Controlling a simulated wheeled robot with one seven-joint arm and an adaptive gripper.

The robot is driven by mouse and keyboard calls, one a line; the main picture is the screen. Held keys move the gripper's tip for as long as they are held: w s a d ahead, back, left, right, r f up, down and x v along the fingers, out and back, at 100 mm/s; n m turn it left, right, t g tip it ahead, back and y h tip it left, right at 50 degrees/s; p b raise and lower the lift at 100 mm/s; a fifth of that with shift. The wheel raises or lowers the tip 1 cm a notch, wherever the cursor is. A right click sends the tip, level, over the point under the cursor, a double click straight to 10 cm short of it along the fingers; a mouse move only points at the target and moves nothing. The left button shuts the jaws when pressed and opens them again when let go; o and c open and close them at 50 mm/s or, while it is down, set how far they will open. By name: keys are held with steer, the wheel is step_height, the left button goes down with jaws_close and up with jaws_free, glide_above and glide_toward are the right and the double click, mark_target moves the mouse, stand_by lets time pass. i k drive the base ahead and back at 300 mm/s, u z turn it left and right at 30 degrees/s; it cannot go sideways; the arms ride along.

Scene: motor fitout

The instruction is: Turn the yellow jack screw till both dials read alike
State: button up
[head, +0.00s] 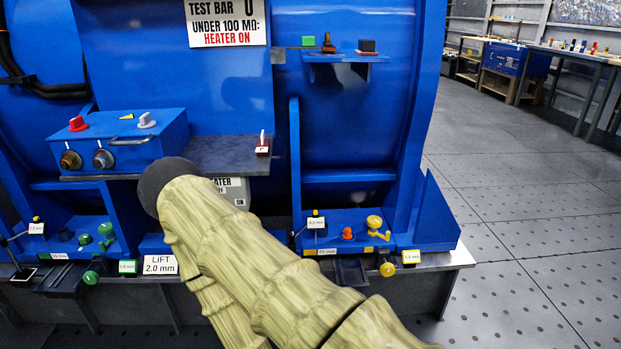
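A yellow jack screw with a rounded head and small handle (376,226) stands on the blue right foot of the motor. A yellow ball-ended part (387,270) sits below it at the bench edge. Two small white readouts are on stands: the left one (37,228) seems to read 2.0 mm, and the right one (316,222) is too small to read surely. My tan arm crosses the middle of the view, well left of the yellow screw. My gripper is not seen.
Green knobs (106,230) stand on the left foot, and an orange knob (347,233) is near the yellow screw. A sign (160,265) reads "LIFT 2.0 mm". A blue control box (122,140) and grey shelf (220,152) jut out above. The floor at right is clear.

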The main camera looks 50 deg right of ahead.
mark_target(374, 223)
steer(key=z, duration=1.8)
